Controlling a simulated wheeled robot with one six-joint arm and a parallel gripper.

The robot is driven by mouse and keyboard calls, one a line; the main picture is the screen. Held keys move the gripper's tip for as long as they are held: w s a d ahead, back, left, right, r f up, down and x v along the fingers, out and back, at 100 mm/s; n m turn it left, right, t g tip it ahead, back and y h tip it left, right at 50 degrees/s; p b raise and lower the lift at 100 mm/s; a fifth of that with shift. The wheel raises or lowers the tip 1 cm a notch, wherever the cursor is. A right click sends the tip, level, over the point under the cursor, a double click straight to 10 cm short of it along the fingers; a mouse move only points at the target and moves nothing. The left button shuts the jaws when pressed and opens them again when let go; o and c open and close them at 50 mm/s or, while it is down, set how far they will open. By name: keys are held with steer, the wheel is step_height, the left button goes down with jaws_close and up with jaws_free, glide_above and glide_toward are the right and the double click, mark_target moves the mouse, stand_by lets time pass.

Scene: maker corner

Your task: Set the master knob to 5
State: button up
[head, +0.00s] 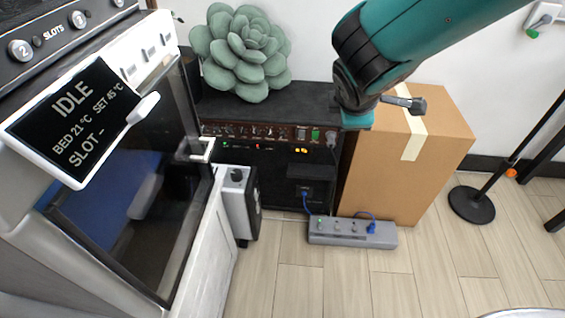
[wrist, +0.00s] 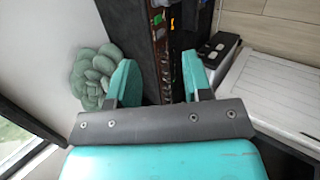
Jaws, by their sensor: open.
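A black amplifier (head: 265,165) stands against the wall, with a brown control strip (head: 262,132) along its upper front. The strip carries a row of small knobs; I cannot read their labels or settings or tell which is the master knob. In the wrist view the strip (wrist: 164,62) runs away from me between my fingers. My gripper (wrist: 158,82) is open, with nothing visible held between its teal fingers. In the head view my gripper (head: 357,119) hangs in front of the amplifier's right end, and its fingers are mostly hidden by the wrist.
A green succulent (head: 243,52) sits on the amplifier. A cardboard box (head: 435,130) stands to its right, and a grey power strip (head: 350,233) lies on the floor in front. A printer (head: 190,225) with an "IDLE" screen (head: 78,122) fills the left.

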steer(key=w+a+f+n+t+h+b, duration=0.1)
steer(key=w+a+f+n+t+b, duration=0.25)
steer(key=f, duration=0.55)
steer(key=w+a+f+n+t+b, duration=0.1)
steer(key=a+f+n+t+b, duration=0.1)
steer(key=a+f+n+b, duration=0.35)
steer(key=n+t+y+b, duration=0.3)
steer(key=n+t+b, duration=0.2)
steer(key=n+b, duration=0.5)
glide_toward(282, 136)
steer(key=shift+n, duration=0.3)
steer(key=w+b, duration=0.4)
steer(key=w, duration=0.3)
steer(key=shift+w+f, duration=0.1)
steer(key=shift+w, duration=0.3)
steer(key=shift+w+b, duration=0.3)
steer(key=shift+w, duration=0.2)
jaws_close()
